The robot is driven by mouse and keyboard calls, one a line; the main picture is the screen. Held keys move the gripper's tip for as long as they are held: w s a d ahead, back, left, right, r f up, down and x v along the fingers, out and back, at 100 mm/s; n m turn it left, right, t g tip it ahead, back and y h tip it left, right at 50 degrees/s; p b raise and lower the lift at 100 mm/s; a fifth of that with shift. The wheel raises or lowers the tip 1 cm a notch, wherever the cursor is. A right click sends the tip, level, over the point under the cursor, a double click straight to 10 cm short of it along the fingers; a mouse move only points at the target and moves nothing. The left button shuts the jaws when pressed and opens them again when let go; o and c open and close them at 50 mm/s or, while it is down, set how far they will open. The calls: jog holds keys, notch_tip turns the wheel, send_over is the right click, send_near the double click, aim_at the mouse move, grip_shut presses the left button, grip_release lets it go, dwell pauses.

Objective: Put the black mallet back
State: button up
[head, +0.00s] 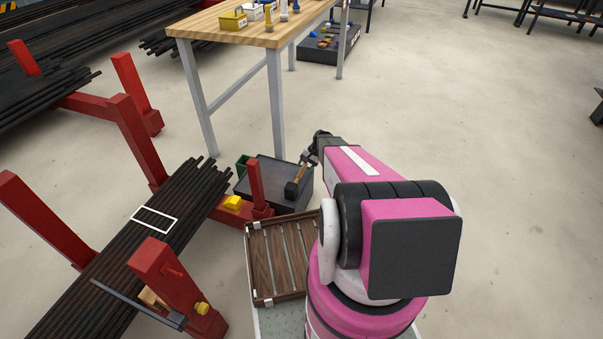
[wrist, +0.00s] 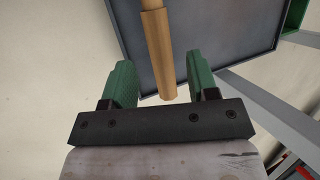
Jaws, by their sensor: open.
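The mallet's black head (head: 291,189) shows in the head view over the dark grey tray (head: 258,176) on the floor, with its wooden handle (head: 303,172) rising toward my gripper (head: 308,157). In the wrist view the wooden handle (wrist: 157,45) reaches between the two green fingers of my gripper (wrist: 159,72). The fingers are open, with a gap on both sides of the handle. The mallet's head is outside the wrist view. The tray's rim (wrist: 215,82) shows behind the handle there. I cannot tell whether the mallet touches the tray.
A red rack with dark bars (head: 185,200) stands left of the tray. A workbench (head: 225,38) with small containers stands behind it. A green bin (head: 243,165) sits at the tray's back left. A slatted wooden crate (head: 262,265) is in front.

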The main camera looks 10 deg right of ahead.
jog(key=v, duration=0.6)
jog(key=s+a+r+n+h, duration=0.2)
jog(key=s+a+r, duration=0.3)
jog(key=s+r, duration=0.6)
jog(key=s+a+r+n+h, duration=0.3)
jog(key=s+a+r+n, duration=0.1)
jog(key=s+r, duration=0.7)
jog(key=shift+s+a+r+h, duration=0.3)
jog(key=shift+s+a, duration=0.2)
jog(key=shift+s, duration=0.15)
